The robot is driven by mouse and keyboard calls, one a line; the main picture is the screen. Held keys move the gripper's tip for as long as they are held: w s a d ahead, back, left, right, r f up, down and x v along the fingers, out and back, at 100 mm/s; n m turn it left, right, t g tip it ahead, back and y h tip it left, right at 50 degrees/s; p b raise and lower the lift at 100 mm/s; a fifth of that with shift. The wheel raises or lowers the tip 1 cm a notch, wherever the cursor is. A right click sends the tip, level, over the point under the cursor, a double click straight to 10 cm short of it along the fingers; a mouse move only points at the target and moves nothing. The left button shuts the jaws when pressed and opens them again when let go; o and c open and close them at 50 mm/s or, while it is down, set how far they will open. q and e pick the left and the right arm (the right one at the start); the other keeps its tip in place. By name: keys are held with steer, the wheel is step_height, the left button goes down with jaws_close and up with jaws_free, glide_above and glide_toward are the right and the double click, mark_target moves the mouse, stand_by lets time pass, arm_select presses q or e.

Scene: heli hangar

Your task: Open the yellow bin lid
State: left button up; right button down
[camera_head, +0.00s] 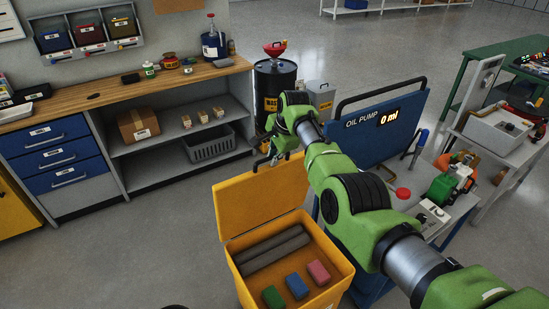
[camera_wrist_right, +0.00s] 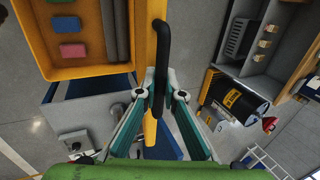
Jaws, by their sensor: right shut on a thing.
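The yellow bin (camera_head: 238,273) stands on the floor at the lower middle of the head view. Its yellow lid (camera_head: 258,196) is raised and stands up from the bin's far side, so the inside shows. In the right wrist view the lid (camera_wrist_right: 150,132) is seen nearly edge-on, with a black handle (camera_wrist_right: 160,50) along it. My right gripper (camera_head: 266,158) is at the lid's top edge. In the wrist view its fingers (camera_wrist_right: 162,88) are closed around the black handle. My left gripper is in neither view.
Inside the bin lie dark grey rolls (camera_head: 272,250) and green, blue and pink blocks (camera_head: 297,285). A blue oil pump cart (camera_head: 385,130) stands close at the right. A black barrel (camera_head: 275,85) and a workbench (camera_head: 130,85) are behind. Floor left of the bin is clear.

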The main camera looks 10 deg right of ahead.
steer(key=c, duration=2.2)
jaws_free()
steer(key=shift+o, duration=0.2)
steer(key=shift+r, duration=0.1)
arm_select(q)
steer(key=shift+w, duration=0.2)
arm_select(e)
steer(key=v, duration=1.2)
